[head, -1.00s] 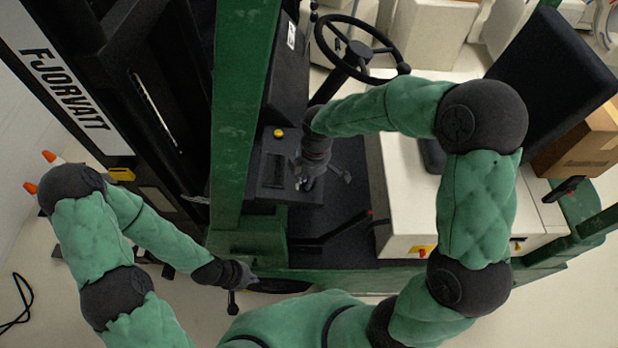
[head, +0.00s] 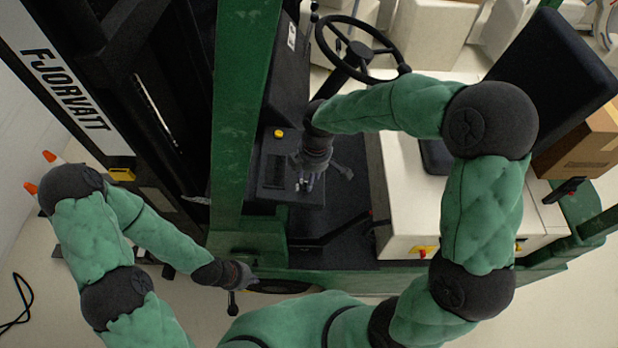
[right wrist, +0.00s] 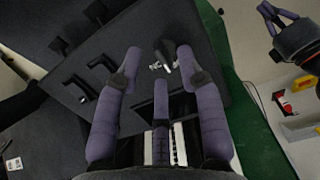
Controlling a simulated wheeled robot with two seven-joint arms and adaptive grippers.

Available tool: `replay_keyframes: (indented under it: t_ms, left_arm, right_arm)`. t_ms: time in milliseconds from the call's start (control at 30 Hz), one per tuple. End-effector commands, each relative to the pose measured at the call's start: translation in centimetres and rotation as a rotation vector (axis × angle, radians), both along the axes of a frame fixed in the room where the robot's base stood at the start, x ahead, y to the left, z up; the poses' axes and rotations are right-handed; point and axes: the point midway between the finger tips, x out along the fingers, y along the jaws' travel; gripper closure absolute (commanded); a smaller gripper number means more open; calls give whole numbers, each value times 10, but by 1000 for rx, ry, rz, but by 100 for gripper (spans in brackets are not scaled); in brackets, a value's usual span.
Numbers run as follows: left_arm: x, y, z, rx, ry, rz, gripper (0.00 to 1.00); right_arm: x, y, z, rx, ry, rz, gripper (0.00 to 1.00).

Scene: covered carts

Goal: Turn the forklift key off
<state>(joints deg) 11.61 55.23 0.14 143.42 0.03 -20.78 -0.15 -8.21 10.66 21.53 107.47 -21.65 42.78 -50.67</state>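The key (right wrist: 168,54) is a small dark head with silver metal by it, on the dark control panel (right wrist: 60,62) in the right wrist view. My right gripper (right wrist: 158,72) has purple fingers spread apart, with the key just beyond and between their tips; no contact shows. In the head view my right gripper (head: 305,181) is over the dark console of the green forklift (head: 232,110), and the key is too small to make out. My left gripper (head: 245,277) is low beside the forklift's green side, away from the key. Its fingers look apart in the right wrist view (right wrist: 275,14).
Black levers (right wrist: 104,64) stand on the panel beside the fingers. A yellow-topped button (head: 279,133), the steering wheel (head: 360,48) and the black seat (head: 552,72) are near my right arm. A green post (head: 240,60) stands between my arms. A cardboard box (head: 585,140) is at the right.

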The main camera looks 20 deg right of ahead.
Motion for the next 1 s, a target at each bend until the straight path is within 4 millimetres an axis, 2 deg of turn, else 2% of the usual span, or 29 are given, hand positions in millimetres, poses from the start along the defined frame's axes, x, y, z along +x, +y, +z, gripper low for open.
replay_keyframes:
  t_ms: [300, 500, 700, 1000]
  left_arm:
    - [0, 0, 0, 0, 0, 0, 100]
    - [0, 0, 0, 0, 0, 0, 100]
    - [0, 0, 0, 0, 0, 0, 100]
    - [0, 0, 0, 0, 0, 0, 100]
  right_arm:
    - [0, -6, 64, 2, -7, -2, 61]
    - [-1, -8, 92, 2, -5, -1, 61]
    - [-3, -10, 103, 1, -2, 0, 61]
    - [-3, -10, 103, 2, -1, 0, 61]
